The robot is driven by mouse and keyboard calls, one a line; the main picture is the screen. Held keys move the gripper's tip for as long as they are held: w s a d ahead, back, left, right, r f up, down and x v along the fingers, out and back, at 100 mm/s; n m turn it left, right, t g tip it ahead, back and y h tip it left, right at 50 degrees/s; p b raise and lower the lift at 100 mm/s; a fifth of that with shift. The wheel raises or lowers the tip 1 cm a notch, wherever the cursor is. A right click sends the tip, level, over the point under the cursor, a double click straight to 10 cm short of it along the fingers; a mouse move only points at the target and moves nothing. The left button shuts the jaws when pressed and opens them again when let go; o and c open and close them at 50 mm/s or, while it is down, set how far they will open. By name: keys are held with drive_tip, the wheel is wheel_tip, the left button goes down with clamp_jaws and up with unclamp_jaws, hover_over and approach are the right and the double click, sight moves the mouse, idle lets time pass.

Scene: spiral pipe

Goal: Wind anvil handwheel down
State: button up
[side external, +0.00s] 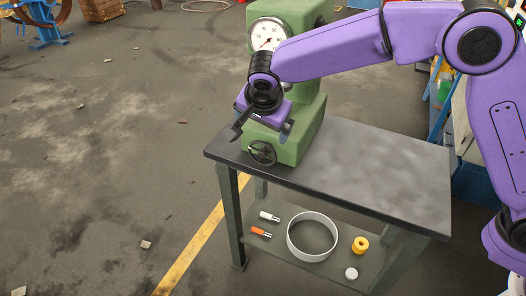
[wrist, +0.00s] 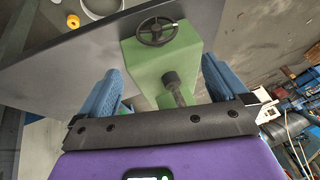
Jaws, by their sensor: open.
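A green bench machine (side external: 300,143) stands on the table, with a round white dial (side external: 266,36) on its upper part. A dark spoked handwheel (side external: 263,153) sits on its lower front; the wheel also shows in the wrist view (wrist: 157,32). A dark round post (wrist: 171,79), which may be the anvil, rises from the green base in the wrist view. My gripper (side external: 262,129) is above and in front of the base, apart from the handwheel. In the wrist view my gripper (wrist: 162,68) is open and empty, its blue fingers on either side of the green base. My wrist hides part of the machine.
The dark tabletop (side external: 370,178) is clear right of the machine. On the shelf below lie a metal ring (side external: 291,237), a yellow spool (side external: 360,245), a white disc (side external: 351,273) and two small handled tools (side external: 261,232). Open floor with scattered debris lies left.

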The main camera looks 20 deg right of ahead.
sight(263, 150)
drive_tip(key=shift+y, duration=0.3)
drive_tip(key=x, duration=1.1)
drive_tip(key=d+x, duration=0.1)
drive_tip(key=x, duration=0.4)
drive_tip(key=shift+s+d+f, duration=0.1)
drive_tip(key=shift+s+f, duration=0.05)
drive_tip(key=shift+f, duration=0.25)
drive_tip(key=c, duration=0.7)
